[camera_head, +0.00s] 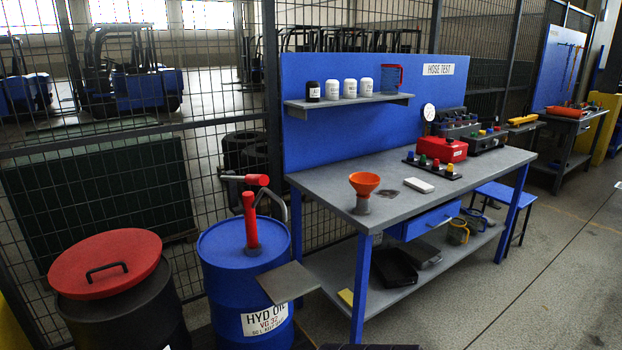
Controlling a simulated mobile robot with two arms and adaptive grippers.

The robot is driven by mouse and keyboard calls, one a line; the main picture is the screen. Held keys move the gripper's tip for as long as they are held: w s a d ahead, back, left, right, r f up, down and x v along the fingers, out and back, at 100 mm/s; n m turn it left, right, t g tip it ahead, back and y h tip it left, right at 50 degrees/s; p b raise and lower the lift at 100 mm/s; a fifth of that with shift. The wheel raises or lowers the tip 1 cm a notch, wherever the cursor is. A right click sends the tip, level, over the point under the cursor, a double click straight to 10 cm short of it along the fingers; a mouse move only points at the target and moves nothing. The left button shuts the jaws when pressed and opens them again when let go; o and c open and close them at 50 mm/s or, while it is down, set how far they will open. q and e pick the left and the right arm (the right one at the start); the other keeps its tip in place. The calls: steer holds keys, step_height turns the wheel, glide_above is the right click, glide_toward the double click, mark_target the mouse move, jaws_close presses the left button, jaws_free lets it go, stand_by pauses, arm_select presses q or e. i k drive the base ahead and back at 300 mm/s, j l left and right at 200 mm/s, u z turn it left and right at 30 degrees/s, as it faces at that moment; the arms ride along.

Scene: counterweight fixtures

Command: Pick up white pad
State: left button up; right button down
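The white pad (419,185) is a small flat white block lying on the grey top of the workbench (330,183), toward the front edge. It lies to the right of a dark flat patch and just in front of a black strip with coloured knobs. Nothing touches it from above and it is fully visible. Neither of my grippers shows in the head view.
An orange funnel (364,184) stands left of the pad. A black strip with coloured knobs (432,169) and a red box (442,150) sit behind it. A blue oil drum (222,270) and a red-lidded drum (107,262) stand at left. Open floor lies at front right.

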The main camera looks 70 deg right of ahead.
mark_target(422, 187)
steer(key=z, duration=3.05)
steer(key=i+l, duration=0.3)
steer(key=i+u, duration=0.05)
steer(key=i, duration=0.1)
